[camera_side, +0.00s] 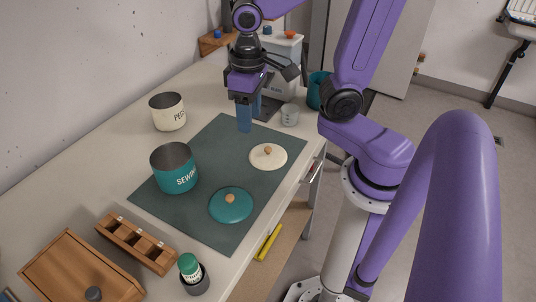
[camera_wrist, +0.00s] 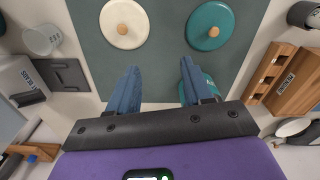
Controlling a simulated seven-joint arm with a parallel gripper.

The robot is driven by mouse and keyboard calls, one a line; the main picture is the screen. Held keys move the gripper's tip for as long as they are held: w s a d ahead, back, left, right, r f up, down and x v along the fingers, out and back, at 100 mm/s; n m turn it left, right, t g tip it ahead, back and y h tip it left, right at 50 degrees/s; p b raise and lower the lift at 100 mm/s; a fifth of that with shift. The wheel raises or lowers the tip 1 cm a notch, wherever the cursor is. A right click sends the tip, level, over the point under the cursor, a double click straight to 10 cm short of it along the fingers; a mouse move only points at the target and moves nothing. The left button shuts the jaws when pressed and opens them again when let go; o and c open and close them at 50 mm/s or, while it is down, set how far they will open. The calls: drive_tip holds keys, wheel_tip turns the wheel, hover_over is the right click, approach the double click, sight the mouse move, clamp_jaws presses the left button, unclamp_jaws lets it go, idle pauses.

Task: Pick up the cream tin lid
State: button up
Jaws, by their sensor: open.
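The cream tin lid (camera_side: 268,157) is a round cream disc with a wooden knob, lying flat on the dark green mat (camera_side: 212,150). It also shows at the upper left of the wrist view (camera_wrist: 124,24), beyond my fingertips. A teal lid (camera_side: 231,204) with a wooden knob lies on the mat nearer the side camera, and at the upper right in the wrist view (camera_wrist: 210,26). My gripper (camera_side: 248,122) is above the mat's far end, its blue fingers pointing down. In the wrist view my gripper (camera_wrist: 158,76) is open with nothing between its fingers.
A teal sewing tin (camera_side: 175,170) stands on the mat. A cream tin (camera_side: 167,112) stands beside it on the table. A small whitish cup (camera_side: 289,115) and a teal cup (camera_side: 318,90) are at the right edge. Wooden boxes (camera_side: 136,243) are at the near end.

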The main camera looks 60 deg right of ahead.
drive_tip(key=w+m, duration=0.3)
wheel_tip(320, 180, up, 2)
drive_tip(key=r+m, duration=0.1)
drive_tip(key=m, duration=1.6)
hover_over(268, 148)
wheel_tip(268, 148, down, 17)
drive_tip(key=shift+f, duration=0.1)
idle(0.3)
clamp_jaws()
